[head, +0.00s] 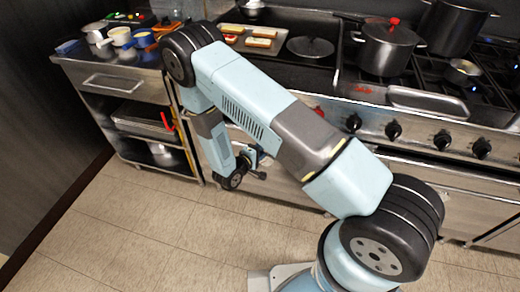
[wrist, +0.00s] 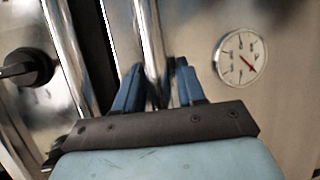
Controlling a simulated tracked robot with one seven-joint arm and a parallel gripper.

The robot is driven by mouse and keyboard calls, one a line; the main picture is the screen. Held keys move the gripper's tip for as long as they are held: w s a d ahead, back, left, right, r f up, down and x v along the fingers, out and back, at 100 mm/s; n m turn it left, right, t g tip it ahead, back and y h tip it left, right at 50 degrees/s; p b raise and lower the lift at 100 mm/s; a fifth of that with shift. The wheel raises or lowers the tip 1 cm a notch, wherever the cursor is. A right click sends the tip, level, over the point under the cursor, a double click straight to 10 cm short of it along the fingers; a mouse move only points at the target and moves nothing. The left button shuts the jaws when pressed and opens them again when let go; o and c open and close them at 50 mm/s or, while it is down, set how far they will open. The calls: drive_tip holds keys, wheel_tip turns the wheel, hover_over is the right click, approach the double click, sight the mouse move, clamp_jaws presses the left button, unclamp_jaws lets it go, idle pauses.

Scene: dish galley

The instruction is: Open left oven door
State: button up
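My gripper (head: 260,163) is low in front of the left part of the stove, in the head view. The left oven door (wrist: 285,110) fills the right of the wrist view, with a round white gauge (wrist: 240,56) on it. A shiny metal bar, the door handle (wrist: 148,30), runs down the picture to between my two blue fingers (wrist: 157,85). The fingers stand apart, one on each side of the bar; firm contact does not show. My arm hides most of this door in the head view.
Black knobs (head: 393,130) line the stove front above the doors; one knob (wrist: 28,68) is close left in the wrist view. A steel cart (head: 125,90) with shelves stands left. A pot (head: 385,48) is on the stove. The tiled floor (head: 130,225) in front is clear.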

clamp_jaws()
